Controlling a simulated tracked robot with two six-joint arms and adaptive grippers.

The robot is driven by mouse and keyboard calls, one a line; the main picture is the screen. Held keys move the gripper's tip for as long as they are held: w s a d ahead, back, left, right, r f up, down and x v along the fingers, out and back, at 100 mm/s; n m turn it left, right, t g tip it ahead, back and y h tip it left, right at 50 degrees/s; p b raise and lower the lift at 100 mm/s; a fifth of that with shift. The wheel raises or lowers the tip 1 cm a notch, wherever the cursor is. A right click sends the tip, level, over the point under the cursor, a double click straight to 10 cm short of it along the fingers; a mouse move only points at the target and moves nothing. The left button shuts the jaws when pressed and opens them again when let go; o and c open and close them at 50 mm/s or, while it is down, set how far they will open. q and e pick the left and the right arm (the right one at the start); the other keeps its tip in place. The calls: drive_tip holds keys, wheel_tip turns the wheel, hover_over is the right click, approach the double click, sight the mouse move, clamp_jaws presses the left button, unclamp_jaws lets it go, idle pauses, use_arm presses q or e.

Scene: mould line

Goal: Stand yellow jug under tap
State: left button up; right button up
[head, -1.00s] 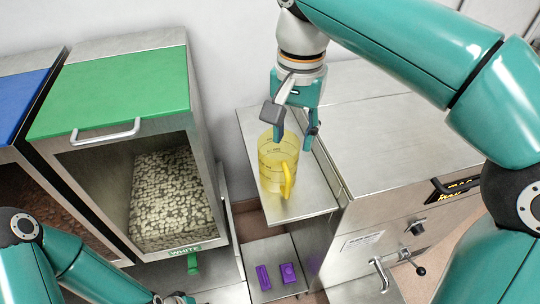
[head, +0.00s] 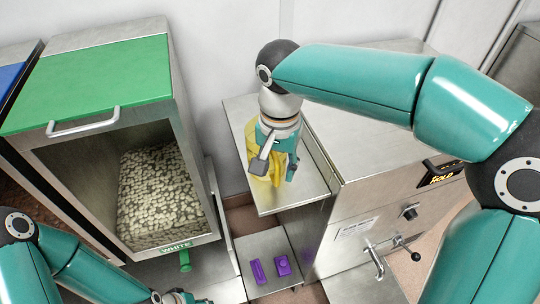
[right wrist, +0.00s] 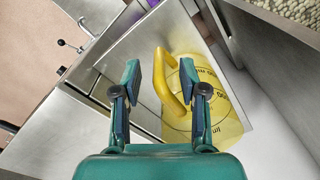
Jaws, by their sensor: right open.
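The yellow jug (head: 252,140) stands upright on a steel shelf (head: 285,196) beside the machine. My right gripper (head: 275,170) is over the jug and hides much of it. In the right wrist view the jug's handle (right wrist: 171,82) lies between the two open fingers, and its marked body (right wrist: 228,112) shows beyond the right finger. The fingers are apart from each other and I see no grip. The tap (head: 376,262) with a black-knobbed lever is on the machine's front, at lower right. My left gripper (head: 178,298) is at the bottom edge, partly cut off.
A bin with a green lid (head: 95,80) holds white pellets (head: 158,195) at left, with a green handle below. Two purple blocks (head: 282,265) lie on a lower steel plate. The steel machine (head: 390,190) stands close to the shelf's right side. A wall is behind.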

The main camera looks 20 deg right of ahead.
drive_tip(key=shift+f, duration=1.6)
drive_tip(key=shift+c, duration=0.4)
clamp_jaws()
